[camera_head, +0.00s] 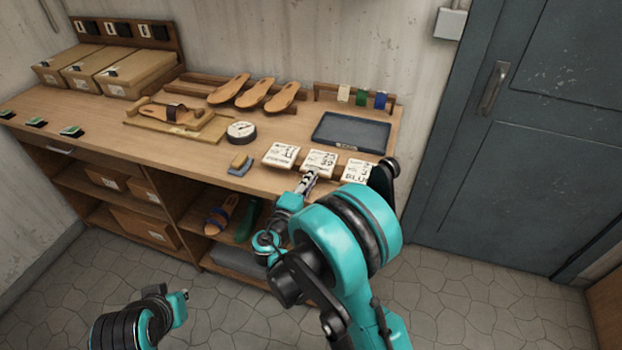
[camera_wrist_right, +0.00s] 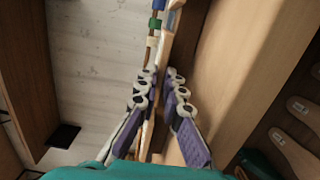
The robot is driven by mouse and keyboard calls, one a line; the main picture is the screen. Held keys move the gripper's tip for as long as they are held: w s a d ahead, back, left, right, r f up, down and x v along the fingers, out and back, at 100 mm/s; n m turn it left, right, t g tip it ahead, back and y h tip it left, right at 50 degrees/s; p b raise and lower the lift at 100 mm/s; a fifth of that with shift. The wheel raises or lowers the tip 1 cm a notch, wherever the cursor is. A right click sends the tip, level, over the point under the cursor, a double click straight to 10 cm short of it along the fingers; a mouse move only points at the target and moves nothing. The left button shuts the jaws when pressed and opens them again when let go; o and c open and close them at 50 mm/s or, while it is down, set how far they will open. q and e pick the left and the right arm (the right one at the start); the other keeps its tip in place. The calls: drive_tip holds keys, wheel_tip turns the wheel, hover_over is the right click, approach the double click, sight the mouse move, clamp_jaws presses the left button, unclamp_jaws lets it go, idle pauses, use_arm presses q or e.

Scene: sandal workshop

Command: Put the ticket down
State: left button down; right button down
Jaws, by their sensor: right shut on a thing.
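Three pale tickets with dark print show near the bench's front edge in the head view: a left one (camera_head: 281,155), a middle one (camera_head: 319,160) and a right one (camera_head: 357,171). My right gripper (camera_head: 311,178) is at the lower edge of the middle ticket and is shut on it. I cannot tell whether that ticket touches the bench top. In the right wrist view my gripper's fingers (camera_wrist_right: 162,80) stand close together around something thin, seen edge-on and partly hidden.
A dark blue tray (camera_head: 351,132) lies just behind the tickets. A round dial (camera_head: 241,131) and a small blue-and-tan block (camera_head: 239,165) are to their left. Sandal soles (camera_head: 255,93) and a rack with coloured tags (camera_head: 361,98) stand at the back of the bench (camera_head: 195,160).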

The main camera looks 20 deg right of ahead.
drive_tip(key=shift+f, duration=0.15)
drive_tip(key=c, duration=1.7)
unclamp_jaws()
